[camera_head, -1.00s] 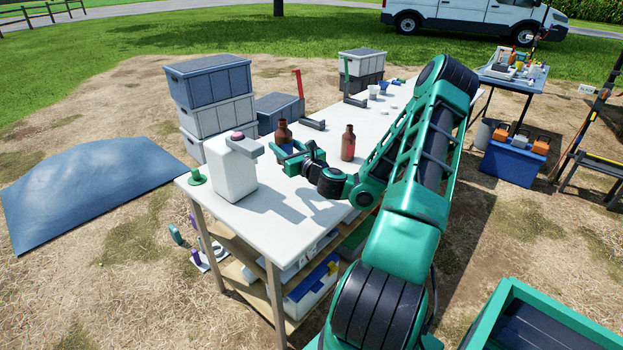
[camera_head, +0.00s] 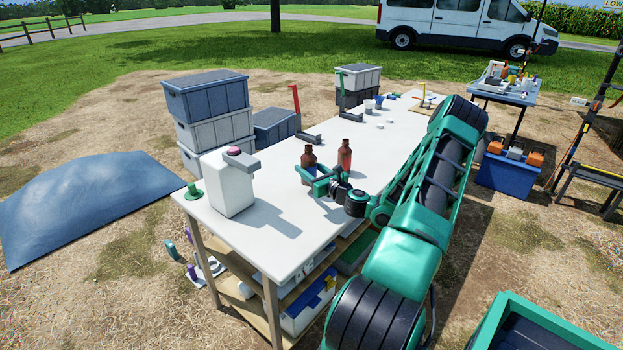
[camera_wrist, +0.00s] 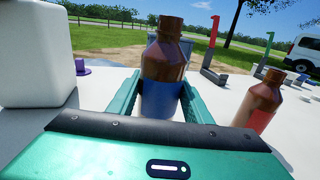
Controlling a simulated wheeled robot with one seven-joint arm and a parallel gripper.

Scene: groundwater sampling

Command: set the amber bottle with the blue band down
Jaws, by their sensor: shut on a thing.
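The amber bottle with the blue band (camera_wrist: 160,97) is upright between the fingers of my gripper (camera_wrist: 160,108) in the wrist view. My gripper is shut on it around the blue band. In the head view the same bottle (camera_head: 308,157) is at my gripper (camera_head: 312,172), over the white table (camera_head: 262,232). Its base is hidden, so I cannot tell whether it touches the table top. A second amber bottle with a red band (camera_head: 345,155) stands close to its right. It also shows at the right of the wrist view (camera_wrist: 258,104).
A white jug (camera_head: 229,187) and a green funnel-like piece (camera_head: 194,192) stand at the table's left end. A red upright stand (camera_head: 295,104) is on the far edge. Small cups (camera_head: 369,106) stand farther back. The table's front left area is clear.

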